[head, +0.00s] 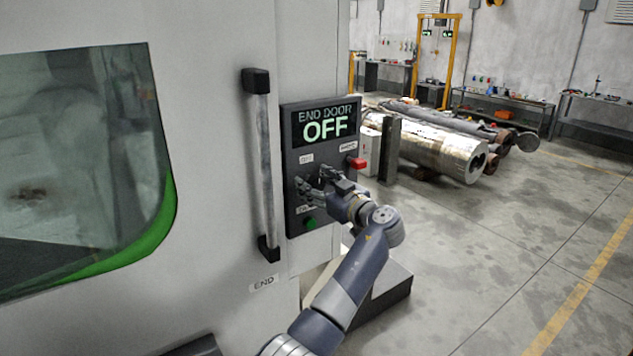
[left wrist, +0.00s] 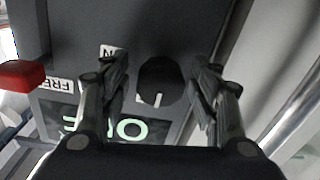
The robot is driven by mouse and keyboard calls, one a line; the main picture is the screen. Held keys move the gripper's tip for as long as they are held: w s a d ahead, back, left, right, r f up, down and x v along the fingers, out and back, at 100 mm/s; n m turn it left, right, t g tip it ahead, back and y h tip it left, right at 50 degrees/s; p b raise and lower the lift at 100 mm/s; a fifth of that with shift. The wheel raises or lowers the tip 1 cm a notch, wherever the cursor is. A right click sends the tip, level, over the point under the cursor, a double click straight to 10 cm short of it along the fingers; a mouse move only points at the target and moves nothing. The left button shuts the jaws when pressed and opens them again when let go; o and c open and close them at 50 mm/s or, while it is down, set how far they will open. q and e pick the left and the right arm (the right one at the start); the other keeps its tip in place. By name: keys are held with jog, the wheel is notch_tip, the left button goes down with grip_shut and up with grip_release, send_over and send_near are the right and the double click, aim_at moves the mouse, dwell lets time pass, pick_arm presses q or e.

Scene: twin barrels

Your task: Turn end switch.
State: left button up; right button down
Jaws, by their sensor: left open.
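The dark control panel (head: 292,208) is fixed to the machine's front. Its display (head: 326,124) reads END DOOR OFF. My left gripper (head: 312,186) is in front of the panel, below the display, with its fingers towards it. In the left wrist view the round black switch knob (left wrist: 160,80) lies between the two open fingers of the left gripper (left wrist: 161,92), with a gap on both sides. A white mark on the knob points towards the display (left wrist: 118,128), which appears upside down. In the head view my gripper largely hides the knob. My right gripper is not in view.
A red control (head: 357,163) sticks out at the panel's right edge, and a green button (head: 311,223) sits low on it. A vertical door handle (head: 262,165) stands left of the panel. Metal cylinders (head: 440,150) lie behind at right. Open floor lies at right.

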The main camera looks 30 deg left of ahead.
pick_arm(q)
jog(key=c, duration=1.1)
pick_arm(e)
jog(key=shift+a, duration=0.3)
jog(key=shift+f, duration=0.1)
